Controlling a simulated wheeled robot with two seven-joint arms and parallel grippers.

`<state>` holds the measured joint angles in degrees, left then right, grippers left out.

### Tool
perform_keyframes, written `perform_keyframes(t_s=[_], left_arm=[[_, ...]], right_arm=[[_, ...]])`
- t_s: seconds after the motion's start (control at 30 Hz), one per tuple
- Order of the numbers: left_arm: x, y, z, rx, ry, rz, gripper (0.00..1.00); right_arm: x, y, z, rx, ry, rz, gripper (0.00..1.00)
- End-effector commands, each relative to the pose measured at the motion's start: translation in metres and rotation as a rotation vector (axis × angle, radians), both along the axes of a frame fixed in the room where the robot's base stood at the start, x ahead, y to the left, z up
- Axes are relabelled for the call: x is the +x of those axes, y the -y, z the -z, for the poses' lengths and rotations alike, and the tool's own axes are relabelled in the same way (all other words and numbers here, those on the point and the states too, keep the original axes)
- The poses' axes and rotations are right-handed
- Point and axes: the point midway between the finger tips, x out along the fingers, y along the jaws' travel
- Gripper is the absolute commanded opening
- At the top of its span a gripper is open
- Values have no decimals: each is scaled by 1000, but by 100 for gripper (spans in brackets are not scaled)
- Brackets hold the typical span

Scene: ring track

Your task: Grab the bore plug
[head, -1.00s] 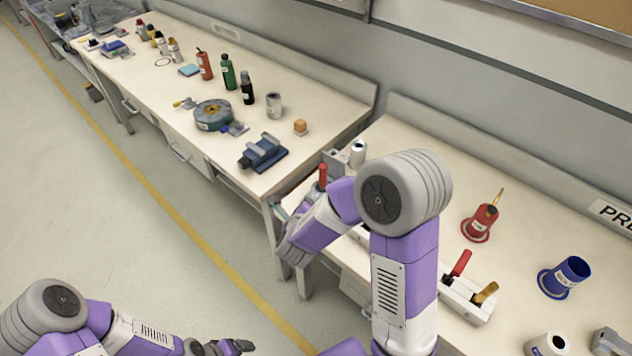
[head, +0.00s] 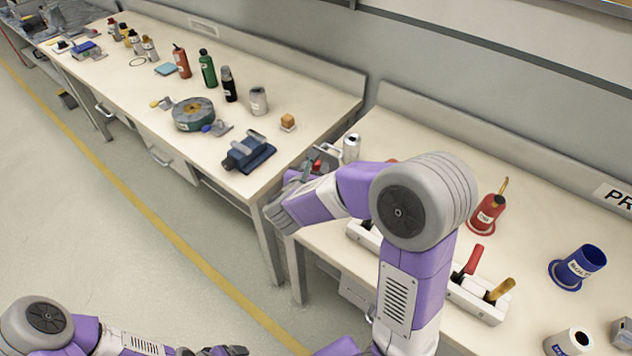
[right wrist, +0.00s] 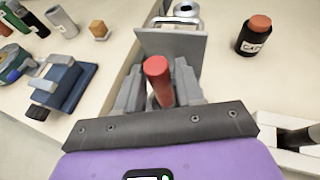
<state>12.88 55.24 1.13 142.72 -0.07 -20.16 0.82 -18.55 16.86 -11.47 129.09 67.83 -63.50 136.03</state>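A red cylindrical handle (right wrist: 157,80), probably the bore plug's, stands at the left end of the right-hand bench. Its red top (head: 317,165) also shows in the head view. My right gripper (right wrist: 160,92) has its grey fingers on either side of this handle. A narrow gap shows beside the handle, so the fingers look open around it. The handle's lower part is hidden by the gripper. My left gripper (head: 228,351) is low at the bottom edge of the head view, far from the handle; its finger opening is unclear.
A grey upright plate (right wrist: 172,45) stands just behind the handle. A black pot with a red top (right wrist: 254,35) is to its right. A white rack (head: 478,298) holds red and yellow handles. A blue vise (head: 250,153) sits on the neighbouring bench.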

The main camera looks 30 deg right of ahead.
Motion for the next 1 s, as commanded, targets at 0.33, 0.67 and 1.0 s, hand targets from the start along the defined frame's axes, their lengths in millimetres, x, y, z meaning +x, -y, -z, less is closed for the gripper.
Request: perform_keyframes(t_s=[0.33, 0.67, 1.0], left_arm=[[0, 0, 1, 0, 0, 0, 85], [0, 0, 1, 0, 0, 0, 85], [0, 0, -3, 0, 0, 0, 85]], right_arm=[[6, 6, 3, -1, -1, 0, 34], [5, 6, 3, 0, 0, -1, 0], [6, 6, -7, 0, 2, -1, 0]])
